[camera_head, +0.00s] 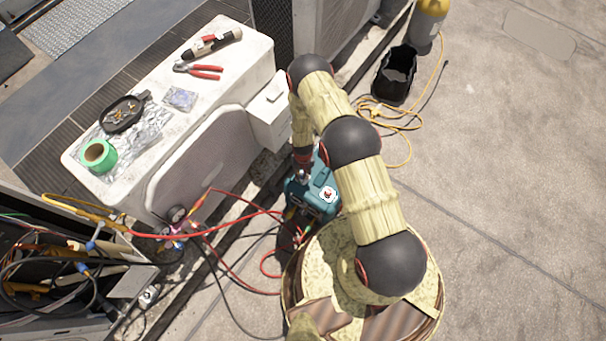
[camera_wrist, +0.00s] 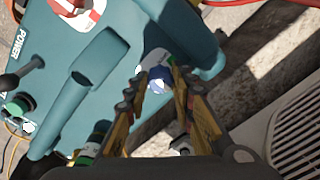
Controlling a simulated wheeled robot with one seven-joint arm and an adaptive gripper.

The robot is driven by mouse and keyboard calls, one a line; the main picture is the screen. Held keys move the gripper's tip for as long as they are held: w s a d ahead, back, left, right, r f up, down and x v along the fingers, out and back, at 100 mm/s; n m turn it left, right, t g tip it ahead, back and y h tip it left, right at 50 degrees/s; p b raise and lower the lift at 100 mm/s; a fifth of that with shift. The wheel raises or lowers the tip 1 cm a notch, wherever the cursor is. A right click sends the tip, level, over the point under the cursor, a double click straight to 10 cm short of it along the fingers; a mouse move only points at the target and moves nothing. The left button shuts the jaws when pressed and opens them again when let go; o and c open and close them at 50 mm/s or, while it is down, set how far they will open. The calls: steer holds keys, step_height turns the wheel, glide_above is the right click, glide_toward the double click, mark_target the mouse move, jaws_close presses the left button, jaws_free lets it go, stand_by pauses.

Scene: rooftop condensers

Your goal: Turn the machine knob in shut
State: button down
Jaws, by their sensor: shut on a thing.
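The teal machine (camera_head: 326,207) stands on the roof floor beside the white condenser, partly hidden under my arm. In the wrist view the machine (camera_wrist: 125,35) fills the upper left, with a red and white dial and the word POWER on its face. A small blue knob (camera_wrist: 157,79) sits at its edge between my fingertips, by a white and green label. My gripper (camera_wrist: 158,82) is shut on this knob. In the head view my gripper (camera_head: 303,162) points down at the machine, and its fingertips are hard to make out.
The condenser top (camera_head: 195,85) holds pliers (camera_head: 200,70), green tape (camera_head: 98,155) and a black tray (camera_head: 123,113). Red hoses (camera_head: 245,211) run left from the machine. A black bucket (camera_head: 394,75) and yellow hose lie behind it. Floor to the right is clear.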

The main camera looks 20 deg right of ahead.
steer(key=c, duration=1.5)
jaws_free()
steer(key=shift+r, duration=0.1)
step_height(320, 180, up, 12)
